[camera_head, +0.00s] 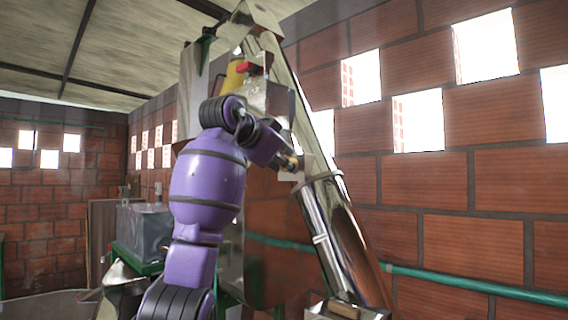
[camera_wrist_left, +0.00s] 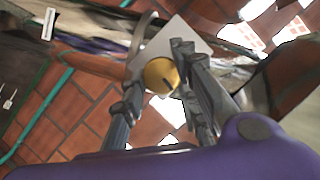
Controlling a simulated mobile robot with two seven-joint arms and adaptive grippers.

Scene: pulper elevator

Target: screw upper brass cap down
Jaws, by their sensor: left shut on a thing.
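The brass cap (camera_wrist_left: 161,76) shows as a round gold disc with a dark slot, between the two fingers of my left gripper (camera_wrist_left: 158,70) in the left wrist view. The fingers are closed on its sides. A pale square plate (camera_wrist_left: 186,40) lies behind the cap. In the head view my purple left arm reaches up, and my left gripper (camera_head: 287,161) is at a bracket beside the slanted metal tube. A small bit of the brass cap (camera_head: 292,163) shows there; the gripper hides most of it. I see no second brass cap. My right gripper is in neither view.
The shiny slanted elevator tube (camera_head: 335,220) stands just right of the gripper. A metal frame with a yellow part (camera_head: 233,75) and a red part (camera_head: 248,68) rises above the arm. A green pipe (camera_head: 460,285) runs along the brick wall (camera_head: 470,190).

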